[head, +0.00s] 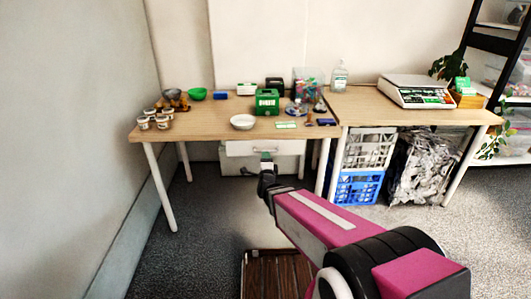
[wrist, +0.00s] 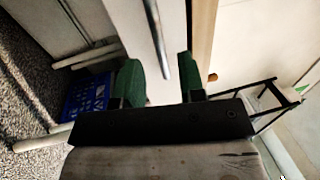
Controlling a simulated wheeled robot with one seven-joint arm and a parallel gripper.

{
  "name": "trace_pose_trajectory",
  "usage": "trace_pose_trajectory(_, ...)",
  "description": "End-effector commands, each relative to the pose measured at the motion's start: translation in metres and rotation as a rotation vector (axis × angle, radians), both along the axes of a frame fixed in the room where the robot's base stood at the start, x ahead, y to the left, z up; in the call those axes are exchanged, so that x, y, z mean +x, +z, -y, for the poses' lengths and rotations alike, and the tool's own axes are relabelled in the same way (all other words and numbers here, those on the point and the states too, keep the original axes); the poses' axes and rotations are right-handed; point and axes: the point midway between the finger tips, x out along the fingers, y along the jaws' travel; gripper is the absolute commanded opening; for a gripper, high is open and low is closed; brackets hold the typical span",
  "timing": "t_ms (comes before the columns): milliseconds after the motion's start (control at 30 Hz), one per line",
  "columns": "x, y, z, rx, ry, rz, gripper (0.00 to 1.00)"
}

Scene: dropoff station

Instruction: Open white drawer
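The white drawer (head: 246,148) hangs under the wooden table's top, near the middle, and looks shut in the head view. My gripper (head: 267,163) is in front of it and hides part of its front. In the wrist view, the drawer's white front (wrist: 124,28) fills the upper middle, with a grey metal bar handle (wrist: 157,38) across it. My gripper's two green fingertips (wrist: 158,80) are spread apart there. The handle's near end shows between them, with nothing clamped. I cannot tell how deep the handle sits between the fingers.
The table (head: 200,124) holds bowls, jars, a green box (head: 267,102) and a scale (head: 415,91). A blue crate (head: 357,188) with a white one on top stands under it, right of the drawer. A wall is at left.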

Motion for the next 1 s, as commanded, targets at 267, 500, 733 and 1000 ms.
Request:
trace_pose_trajectory(267,0.042,0.006,0.000,-0.001,0.000,0.000,0.37)
trace_pose_trajectory(500,0.051,0.009,0.000,-0.002,0.001,-0.002,0.37)
trace_pose_trajectory(733,0.051,0.009,0.000,-0.002,0.001,-0.002,0.37)
trace_pose_trajectory(1000,0.051,0.009,0.000,-0.002,0.001,-0.002,0.00)
